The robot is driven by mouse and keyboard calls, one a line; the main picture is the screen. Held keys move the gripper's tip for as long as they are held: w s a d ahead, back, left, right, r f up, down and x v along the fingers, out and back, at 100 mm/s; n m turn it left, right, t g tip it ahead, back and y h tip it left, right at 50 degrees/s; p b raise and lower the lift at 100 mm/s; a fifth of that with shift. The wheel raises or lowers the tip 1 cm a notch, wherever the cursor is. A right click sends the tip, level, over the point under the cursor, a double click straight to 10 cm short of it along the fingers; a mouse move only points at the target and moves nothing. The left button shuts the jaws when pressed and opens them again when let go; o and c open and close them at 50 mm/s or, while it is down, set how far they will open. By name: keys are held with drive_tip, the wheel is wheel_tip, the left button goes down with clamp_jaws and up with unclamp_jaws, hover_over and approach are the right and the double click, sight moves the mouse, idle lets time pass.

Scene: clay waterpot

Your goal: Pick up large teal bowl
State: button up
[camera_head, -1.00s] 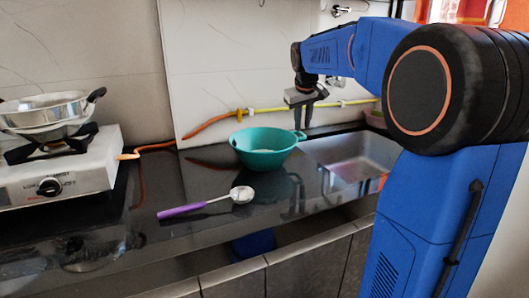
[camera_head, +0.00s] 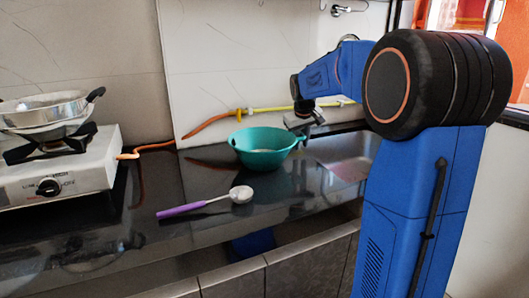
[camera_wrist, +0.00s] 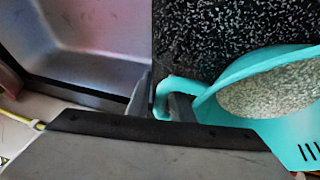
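The large teal bowl (camera_head: 262,158) stands upright on the dark counter, a side handle toward my gripper. In the wrist view the bowl (camera_wrist: 235,85) is at the right, with pale grainy contents or a speckled surface showing inside it. My gripper (camera_head: 303,143) is low at the bowl's right side. In the wrist view my gripper's fingers (camera_wrist: 160,103) stand on either side of the handle's outer bar, one finger inside the loop. The bar fills the narrow gap between them, so they look shut on it. The fingertips' lower ends are partly hidden.
A metal sink (camera_head: 347,165) lies just right of the bowl. A purple-handled ladle (camera_head: 205,203) lies on the counter in front. A white stove (camera_head: 62,180) with a metal pan (camera_head: 45,112) stands at the left. A yellow and orange hose (camera_head: 222,117) runs along the back wall.

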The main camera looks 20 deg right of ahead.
drive_tip(key=shift+c, duration=0.3)
clamp_jaws()
drive_tip(key=shift+r, duration=0.1)
